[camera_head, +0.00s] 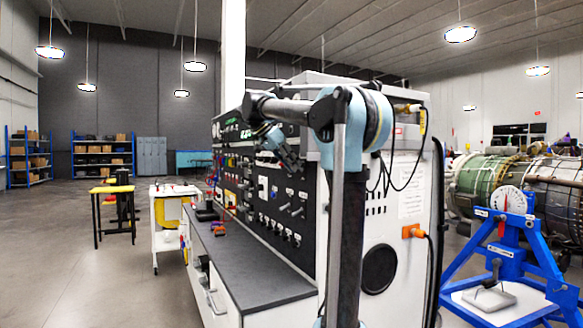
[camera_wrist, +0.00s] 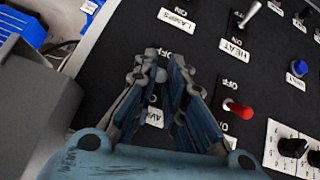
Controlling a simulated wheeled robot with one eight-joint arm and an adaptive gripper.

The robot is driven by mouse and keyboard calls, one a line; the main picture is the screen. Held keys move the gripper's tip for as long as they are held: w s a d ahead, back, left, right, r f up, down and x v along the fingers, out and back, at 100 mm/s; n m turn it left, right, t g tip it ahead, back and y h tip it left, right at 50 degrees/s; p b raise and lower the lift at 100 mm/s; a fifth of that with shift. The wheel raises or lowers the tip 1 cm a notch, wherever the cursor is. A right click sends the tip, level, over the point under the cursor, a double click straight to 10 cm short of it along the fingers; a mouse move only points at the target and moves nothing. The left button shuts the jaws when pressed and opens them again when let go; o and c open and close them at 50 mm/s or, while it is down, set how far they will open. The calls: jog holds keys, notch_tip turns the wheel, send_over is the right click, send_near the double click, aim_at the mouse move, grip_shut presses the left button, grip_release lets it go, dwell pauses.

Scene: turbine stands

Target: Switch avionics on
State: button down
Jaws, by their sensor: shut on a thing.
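The black control panel (camera_head: 291,207) fills the front of the white test cabinet. My gripper (camera_head: 291,160) reaches down to it from the arm. In the wrist view, my gripper (camera_wrist: 162,70) is shut around a small switch between its fingers. The fingers hide most of that switch, so its lever position cannot be told. A partly covered label starting "AV" (camera_wrist: 155,117) shows between the fingers, with an "OFF" mark (camera_wrist: 158,83) above it.
Close by on the panel are a red toggle (camera_wrist: 238,109), the heat toggle (camera_wrist: 248,14), a blue knob (camera_wrist: 299,67) and black knobs (camera_wrist: 293,147). A grey worktop (camera_head: 245,262) juts out below the panel. A blue stand (camera_head: 510,245) is at the right; open floor lies left.

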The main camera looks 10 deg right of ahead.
jog(key=shift+w, duration=0.15)
jog(key=c, duration=1.7)
grip_release()
jog(key=shift+o, duration=0.2)
jog(key=v, duration=1.1)
jog(key=shift+a+r, duration=0.25)
jog(key=shift+a, duration=0.15)
jog(key=s+d+f+n+y, duration=0.2)
jog(key=s+d+f+n, duration=0.2)
jog(key=s+f, duration=0.65)
jog(key=s+d+f+n+y, duration=0.25)
jog(key=s+d+f, duration=0.35)
jog(key=f, duration=0.8)
jog(key=s+f+n+y, duration=0.1)
jog(key=s+f+n, duration=0.1)
jog(key=s+f, duration=0.3)
jog(key=s+a+f+n+y, duration=0.1)
jog(key=s+f, duration=0.5)
jog(key=f, duration=0.8)
jog(key=s+f+n+y, duration=0.1)
jog(key=s+f+n, duration=0.2)
jog(key=s+f, duration=0.3)
notch_tip(320, 180, down, 4)
jog(key=shift+a+f+t, duration=0.2)
jog(key=shift+a+t, duration=0.1)
jog(key=shift+a, duration=0.1)
